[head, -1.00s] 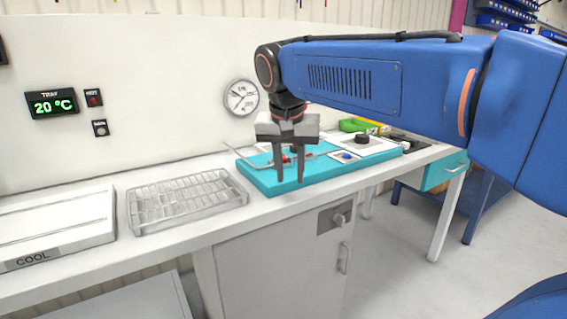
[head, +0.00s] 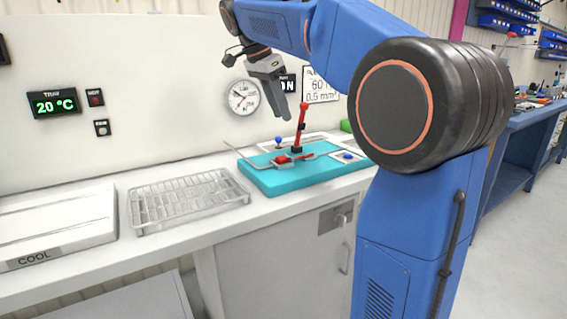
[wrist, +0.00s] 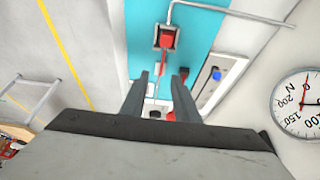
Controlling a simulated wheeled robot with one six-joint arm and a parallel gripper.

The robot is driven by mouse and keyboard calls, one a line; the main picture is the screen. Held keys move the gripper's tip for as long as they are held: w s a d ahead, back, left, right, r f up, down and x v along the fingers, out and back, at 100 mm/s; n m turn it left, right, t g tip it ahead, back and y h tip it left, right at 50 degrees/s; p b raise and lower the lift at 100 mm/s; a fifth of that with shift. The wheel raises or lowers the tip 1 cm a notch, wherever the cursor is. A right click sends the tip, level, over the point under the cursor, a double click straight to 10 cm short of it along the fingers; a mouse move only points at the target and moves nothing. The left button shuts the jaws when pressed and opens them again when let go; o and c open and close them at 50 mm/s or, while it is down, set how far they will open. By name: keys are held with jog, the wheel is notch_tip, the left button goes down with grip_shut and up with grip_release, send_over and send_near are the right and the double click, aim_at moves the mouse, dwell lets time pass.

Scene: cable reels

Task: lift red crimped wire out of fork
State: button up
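A short red wire (head: 304,157) lies low on the teal base (head: 262,181) on the bench. It runs from a red block (head: 282,159); both also show in the wrist view, the block (wrist: 166,38) at the top and the wire (wrist: 161,66) below it. The fork is too small to make out. A red lever (head: 302,117) stands upright on a black foot beside the wire. My gripper (head: 287,116) is above the base, tilted, clear of the wire. In the wrist view my gripper (wrist: 160,82) has its fingers apart with nothing held between them.
A wire rack (head: 188,200) and a white COOL box (head: 58,230) stand on the bench to the left. A thin grey rod (head: 238,154) slants up at the base's left end. A blue knob (head: 278,141) is behind.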

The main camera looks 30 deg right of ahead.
jog(key=x, duration=0.9)
jog(key=shift+d+f, duration=0.15)
jog(key=shift+f, duration=0.25)
jog(key=shift+w+x, duration=0.2)
jog(key=shift+x, duration=1.15)
jog(key=shift+w+x, duration=0.2)
jog(key=shift+x, duration=1.1)
jog(key=shift+r, duration=0.1)
grip_shut()
